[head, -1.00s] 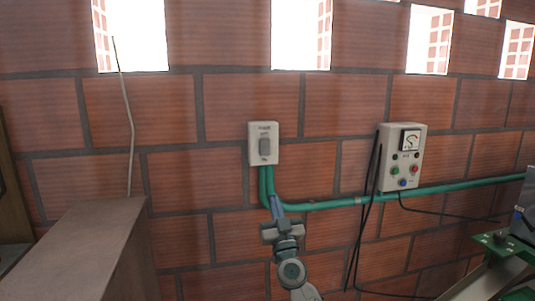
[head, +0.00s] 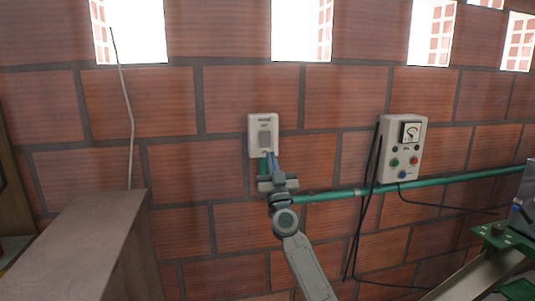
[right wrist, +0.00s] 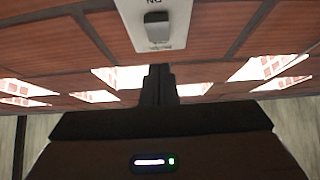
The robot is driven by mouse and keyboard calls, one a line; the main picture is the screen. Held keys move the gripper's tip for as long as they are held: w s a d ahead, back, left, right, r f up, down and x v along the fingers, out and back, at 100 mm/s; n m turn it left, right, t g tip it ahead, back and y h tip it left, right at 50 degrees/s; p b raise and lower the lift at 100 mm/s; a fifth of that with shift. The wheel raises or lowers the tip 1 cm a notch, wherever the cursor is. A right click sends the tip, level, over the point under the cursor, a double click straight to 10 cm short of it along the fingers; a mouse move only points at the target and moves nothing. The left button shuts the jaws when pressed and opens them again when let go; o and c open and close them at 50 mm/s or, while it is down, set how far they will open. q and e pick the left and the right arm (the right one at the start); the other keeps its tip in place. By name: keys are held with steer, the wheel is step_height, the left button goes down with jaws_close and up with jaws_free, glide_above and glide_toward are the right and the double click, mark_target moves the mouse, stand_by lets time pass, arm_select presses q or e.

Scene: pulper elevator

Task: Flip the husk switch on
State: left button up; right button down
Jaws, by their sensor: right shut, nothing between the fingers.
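The husk switch is a white wall plate (head: 253,146) with a grey rocker (head: 264,140) in its middle, on the brick wall. Its small lettering is too blurred to read in the head view. In the right wrist view the plate (right wrist: 178,32) and rocker (right wrist: 157,30) show at the top. My right gripper (head: 271,157) is shut and empty, its tips just below the rocker at the plate's lower edge. In the right wrist view the shut fingers (right wrist: 158,70) point toward the plate; I cannot tell whether they touch it. My left gripper is not in view.
A green conduit (head: 335,195) runs along the wall to the right below the switch. A grey control box (head: 388,166) with a gauge and coloured buttons hangs to the right, with black cables (head: 368,205). A brown block-like surface (head: 85,235) stands at left.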

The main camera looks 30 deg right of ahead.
mark_target(265, 142)
steer(key=w+b, duration=0.1)
steer(key=w, duration=0.1)
steer(key=w+d+b, duration=0.1)
steer(key=w+b, duration=0.1)
steer(key=shift+w+r, duration=0.15)
steer(key=shift+r, duration=0.05)
steer(key=shift+w+d+r+b, duration=0.1)
steer(key=shift+w+d+b, duration=0.05)
steer(key=shift+w+b, duration=0.3)
